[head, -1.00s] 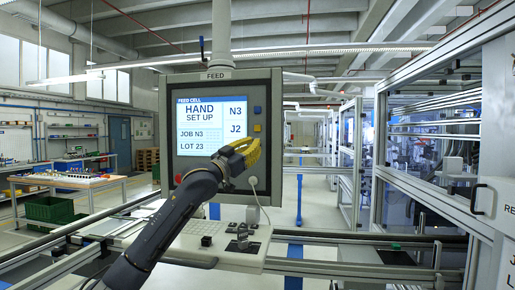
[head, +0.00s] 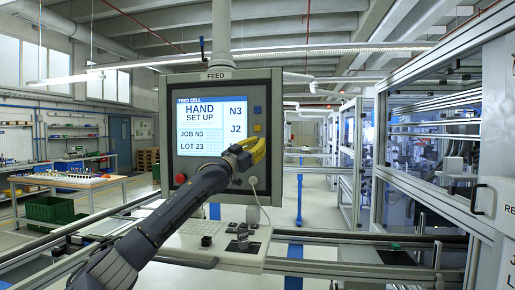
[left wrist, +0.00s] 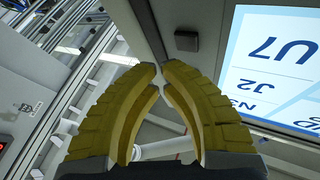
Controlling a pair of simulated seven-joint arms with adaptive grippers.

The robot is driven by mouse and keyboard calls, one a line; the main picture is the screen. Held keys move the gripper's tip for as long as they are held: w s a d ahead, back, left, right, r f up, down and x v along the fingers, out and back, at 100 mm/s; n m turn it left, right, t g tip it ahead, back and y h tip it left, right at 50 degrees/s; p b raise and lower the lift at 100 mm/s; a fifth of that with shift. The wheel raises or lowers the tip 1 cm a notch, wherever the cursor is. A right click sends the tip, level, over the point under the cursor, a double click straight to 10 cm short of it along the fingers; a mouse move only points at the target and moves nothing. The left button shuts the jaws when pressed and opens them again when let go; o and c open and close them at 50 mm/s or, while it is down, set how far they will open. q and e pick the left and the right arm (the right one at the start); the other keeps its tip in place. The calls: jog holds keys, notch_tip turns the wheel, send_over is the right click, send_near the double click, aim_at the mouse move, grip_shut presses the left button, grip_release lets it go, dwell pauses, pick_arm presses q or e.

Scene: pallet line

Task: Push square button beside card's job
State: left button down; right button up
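The grey FEED panel (head: 224,184) hangs ahead with a lit screen (head: 197,160) reading HAND SET UP, JOB N3, LOT 23. No separate card is discernible. My left gripper (head: 260,150) is shut and empty, just below the yellow button, covering the panel's lower right. In the left wrist view its yellow fingertips (left wrist: 162,68) nearly meet; a dark square button (left wrist: 187,41) shows beyond them beside U7. My right gripper is out of view.
A red round button (head: 180,179) is at the panel's lower left. Below the panel is a pale keyboard console (head: 190,244) with a black knob (head: 206,241). A machine enclosure with a dark handle (head: 478,199) stands at the right. A green crate (head: 48,210) is at the left.

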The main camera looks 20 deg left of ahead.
pick_arm(q)
jog(key=shift+w+a, duration=0.15)
jog(key=shift+w, duration=0.3)
jog(key=c, duration=2.2)
grip_release()
jog(key=shift+w, duration=0.95)
jog(key=shift+s+f, duration=0.15)
jog(key=shift+s, duration=0.8)
jog(key=shift+s, duration=0.1)
